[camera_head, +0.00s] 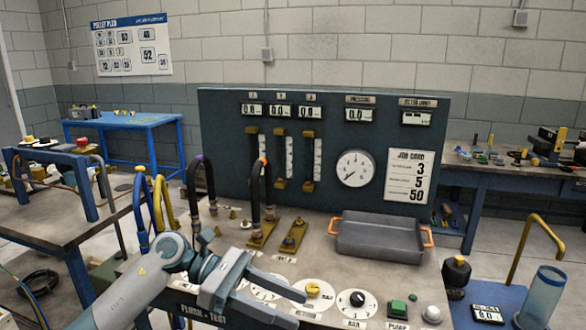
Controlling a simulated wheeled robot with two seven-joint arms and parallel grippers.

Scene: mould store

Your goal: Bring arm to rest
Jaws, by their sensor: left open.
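My left arm (140,290) comes in from the lower left, grey and white with teal joints. My left gripper (301,309) is open, with its two fingers apart and pointing right. No object shows between the fingers. It is over the front part of the bench (335,268), near the yellow-centred dial (313,289). The arm and gripper hide part of the bench front and its labels. My right gripper is not in view.
A dark panel (230,130) with displays and a round gauge (355,168) stands behind. Dark hoses (257,190) rise left of a grey tray (375,238) with orange handles. A black dial (357,299) and green button (397,307) are right of the gripper. A blue clear cylinder (543,295) stands far right.

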